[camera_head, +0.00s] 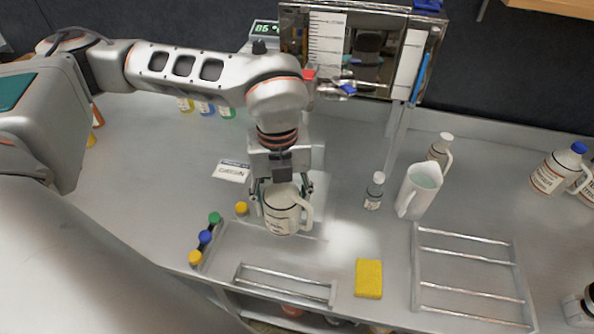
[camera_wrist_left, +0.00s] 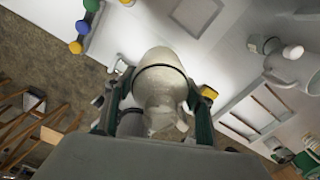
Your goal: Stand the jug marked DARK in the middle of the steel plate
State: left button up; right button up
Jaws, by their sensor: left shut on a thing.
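My left gripper (camera_head: 283,190) is shut on a cream jug (camera_head: 281,213) with a side handle and a printed label. The label's words are too small to read, so I cannot tell if it says DARK. The jug hangs roughly upright below the gripper, above the front part of the bench. In the left wrist view the jug (camera_wrist_left: 160,85) sits between both fingers. A flat steel area (camera_head: 235,250) lies below and left of the jug, partly hidden by it; I cannot tell surely that it is the plate. A pale part at the right edge (camera_head: 580,306) may be my right gripper; its jaws are unclear.
Yellow, blue and green caps (camera_head: 204,237) lie left of the jug. A small rack (camera_head: 285,285) stands in front, a larger one (camera_head: 470,270) at right. A yellow sponge (camera_head: 368,279), small bottle (camera_head: 374,191) and white pitcher (camera_head: 419,188) stand right of the jug.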

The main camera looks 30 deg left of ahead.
pick_arm(q)
jog(key=shift+w+a+f, duration=0.5)
jog(key=shift+w+f, duration=0.1)
jog(key=shift+w, duration=1.35)
jog(key=shift+w+a+f, duration=0.5)
jog(key=shift+w+f, duration=0.1)
jog(key=shift+w, duration=1.4)
jog(key=shift+w+a+f, duration=0.5)
jog(key=shift+w+f, duration=0.1)
jog(key=shift+w, duration=1.35)
jog(key=shift+f, duration=0.1)
jog(key=shift+f, duration=0.4)
jog(key=o, duration=1.1)
jog(key=shift+r, duration=0.1)
notch_tip(320, 180, up, 13)
jog(key=p, duration=0.1)
